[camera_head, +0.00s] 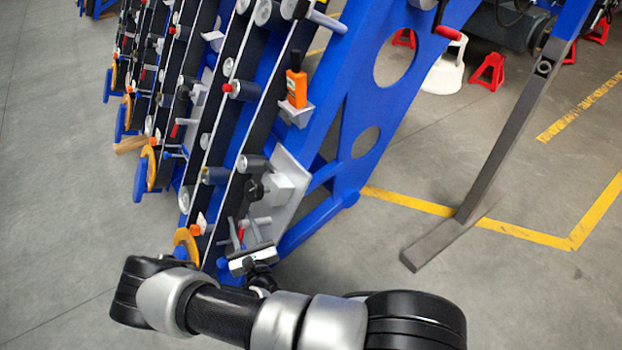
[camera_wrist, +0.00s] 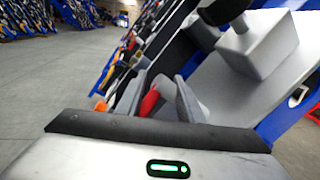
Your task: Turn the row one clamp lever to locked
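My gripper (camera_head: 244,236) is low on the nearest row of the blue chassis, with its two grey fingers spread apart. A small red lever end (camera_head: 241,234) shows between the fingers in the head view. In the wrist view the red lever (camera_wrist: 150,102) lies between the fingertips of my gripper (camera_wrist: 160,92), nearer the left finger, beside a grey part (camera_wrist: 166,88). I cannot tell whether a finger touches it. The lever's pivot is hidden. A pale block (camera_head: 284,190) with a black knob (camera_head: 255,190) is just above my gripper.
Rollers and black rails of the nearest row (camera_head: 228,150) run close beside my gripper. An orange device (camera_head: 297,88) sits on a bracket higher up. A yellow-orange hook (camera_head: 187,244) is to the left. Open grey floor (camera_head: 60,190) lies left of the chassis.

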